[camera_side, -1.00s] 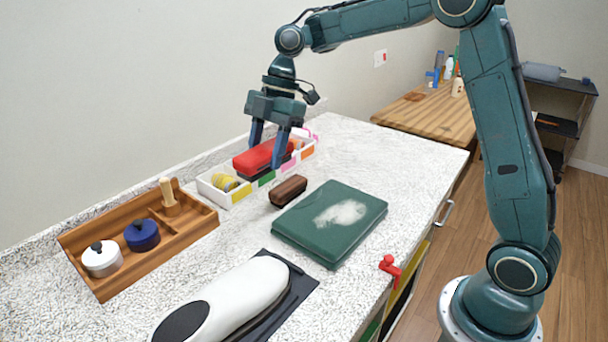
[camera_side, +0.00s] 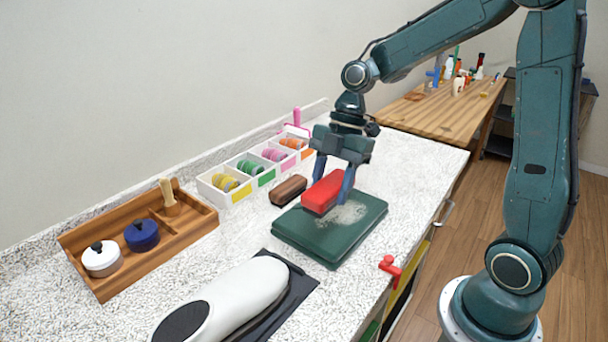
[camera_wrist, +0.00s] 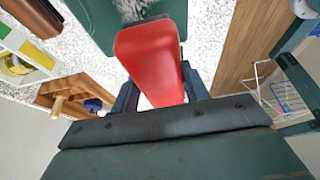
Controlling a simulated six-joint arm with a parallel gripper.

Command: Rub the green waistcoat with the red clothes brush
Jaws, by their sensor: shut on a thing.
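The green waistcoat (camera_side: 318,246) lies folded flat on the speckled counter, with a pale fuzzy patch (camera_side: 348,214) on its top. The red clothes brush (camera_side: 323,191) is held between the fingers of my gripper (camera_side: 334,182), over the back left part of the waistcoat. I cannot tell whether its underside touches the cloth. In the wrist view the red brush (camera_wrist: 152,60) fills the space between the fingers, and the waistcoat (camera_wrist: 97,18) and part of the patch show beyond it.
A brown brush (camera_side: 288,190) lies just left of the waistcoat. A white compartment box (camera_side: 240,194) with coloured rolls stands along the wall. A wooden tray (camera_side: 110,285), a white iron-like object (camera_side: 235,295) and a red clamp (camera_side: 389,267) are nearer the front.

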